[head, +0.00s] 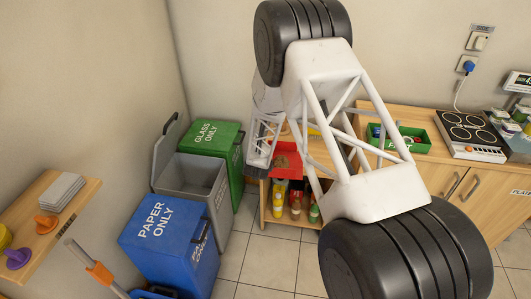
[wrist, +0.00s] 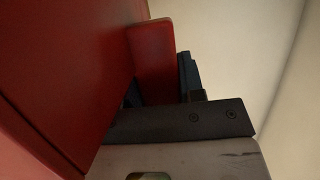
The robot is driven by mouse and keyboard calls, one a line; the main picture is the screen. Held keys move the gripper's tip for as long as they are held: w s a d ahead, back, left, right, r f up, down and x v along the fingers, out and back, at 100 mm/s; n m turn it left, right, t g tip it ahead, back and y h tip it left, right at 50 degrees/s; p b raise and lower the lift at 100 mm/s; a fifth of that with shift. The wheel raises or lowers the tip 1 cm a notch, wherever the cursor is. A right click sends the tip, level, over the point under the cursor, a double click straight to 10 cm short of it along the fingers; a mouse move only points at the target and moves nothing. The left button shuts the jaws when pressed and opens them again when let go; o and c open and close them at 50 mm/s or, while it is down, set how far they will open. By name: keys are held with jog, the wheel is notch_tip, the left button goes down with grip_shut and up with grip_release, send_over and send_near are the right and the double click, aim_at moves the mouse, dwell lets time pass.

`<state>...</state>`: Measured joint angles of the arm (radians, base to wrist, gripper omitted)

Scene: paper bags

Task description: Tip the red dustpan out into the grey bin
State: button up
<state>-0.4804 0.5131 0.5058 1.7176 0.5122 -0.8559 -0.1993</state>
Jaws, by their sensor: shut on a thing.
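The red dustpan (head: 276,171) is in the middle of the head view, partly behind my arm. Some brown stuff (head: 288,160) shows in it. It fills the left of the wrist view as a large red surface (wrist: 65,60). My gripper (wrist: 158,90) is shut on the dustpan's red grip, with dark fingers beside it. In the head view the fingers are mostly hidden. The grey bin (head: 207,172) stands open, its lid tipped back, to the left of the dustpan. The dustpan is apart from the bin in the picture.
A green glass bin (head: 216,135) stands behind the grey bin, and a blue paper bin (head: 168,235) in front, both with lids down. A wooden cabinet with several bottles (head: 296,198) is below the dustpan. A counter holds a green tray (head: 413,139) and a hob (head: 470,134).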

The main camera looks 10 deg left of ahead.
jog(key=s+a+r+n+g+y, duration=0.2)
jog(key=a+r+n+g+y, duration=0.3)
jog(key=a, duration=0.4)
jog(key=s+a+r+n+g+y, duration=0.1)
jog(key=a+r+n+g+y, duration=0.15)
jog(key=a+n+y, duration=0.6)
jog(key=s+a+f+n+g+h, duration=0.2)
jog(key=s+f+n+g+h, duration=0.1)
jog(key=s+n+g, duration=0.7)
jog(key=shift+s+g+h, duration=0.75)
jog(key=shift+s+g, duration=0.95)
jog(key=shift+g, duration=1.45)
jog(key=shift+a+r, duration=0.1)
jog(key=w+a+r+m+g, duration=0.2)
jog(key=w+a+r+m, duration=0.1)
jog(key=w+a, duration=0.1)
jog(key=w+a+r+m+g+h, duration=0.1)
jog(key=w+a+r+m+g, duration=0.1)
jog(key=w, duration=0.5)
jog(key=shift+a+r+m, duration=0.65)
jog(key=shift+a+m, duration=0.5)
jog(key=shift+a, duration=0.5)
jog(key=shift+w, duration=0.1)
